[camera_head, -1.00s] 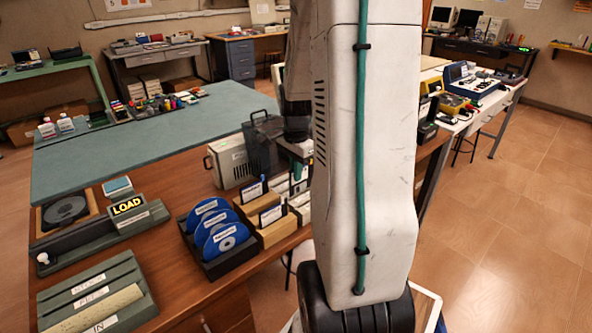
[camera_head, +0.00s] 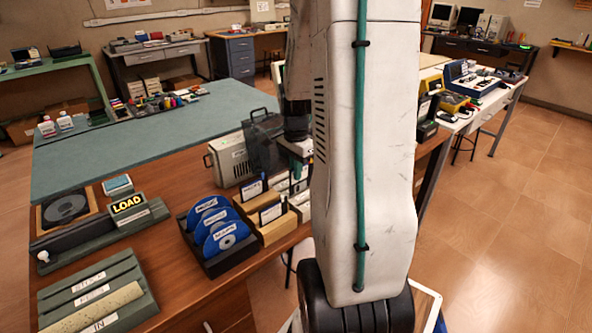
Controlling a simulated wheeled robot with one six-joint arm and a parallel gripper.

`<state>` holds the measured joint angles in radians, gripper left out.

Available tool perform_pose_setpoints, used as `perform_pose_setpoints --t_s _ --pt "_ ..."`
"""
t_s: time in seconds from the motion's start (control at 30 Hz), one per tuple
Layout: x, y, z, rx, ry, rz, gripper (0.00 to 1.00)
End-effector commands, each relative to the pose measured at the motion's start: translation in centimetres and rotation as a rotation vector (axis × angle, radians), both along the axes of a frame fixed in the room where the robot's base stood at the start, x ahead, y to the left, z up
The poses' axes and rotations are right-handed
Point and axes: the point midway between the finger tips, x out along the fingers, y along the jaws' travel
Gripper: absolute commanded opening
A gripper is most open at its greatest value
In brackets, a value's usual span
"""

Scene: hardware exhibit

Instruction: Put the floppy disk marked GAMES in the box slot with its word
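Two wooden boxes stand side by side on the brown bench, each with a dark, white-labelled floppy disk upright in it: the left box disk (camera_head: 254,189) and the right box disk (camera_head: 271,213). The nearer box (camera_head: 276,233) shows its wooden front. The label words are too small to read, so I cannot tell which disk is GAMES. My gripper (camera_head: 299,152) is over the area just behind and right of the boxes, partly hidden by my arm. A small teal thing (camera_head: 299,172) shows below it; I cannot tell whether it is held. Pale, box-like things (camera_head: 303,198) there are partly covered by my arm.
A black rack of blue discs (camera_head: 217,262) stands left of the boxes. A beige case (camera_head: 230,160) and a dark translucent case (camera_head: 265,145) stand behind. A LOAD sign (camera_head: 128,204) and a green slotted rack (camera_head: 95,290) are at left.

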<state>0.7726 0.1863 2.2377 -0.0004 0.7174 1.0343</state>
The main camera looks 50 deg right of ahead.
Motion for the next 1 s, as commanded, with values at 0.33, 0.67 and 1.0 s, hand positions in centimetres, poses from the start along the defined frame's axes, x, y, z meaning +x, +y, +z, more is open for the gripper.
perform_pose_setpoints --t_s 0.33,0.67,1.0 --pt "0.0 0.0 -1.1 0.001 0.001 0.0 0.0" --pt "0.0 0.0 -2.6 0.0 0.001 0.0 0.0" --pt "0.0 0.0 -4.0 0.0 0.0 0.0 0.0"
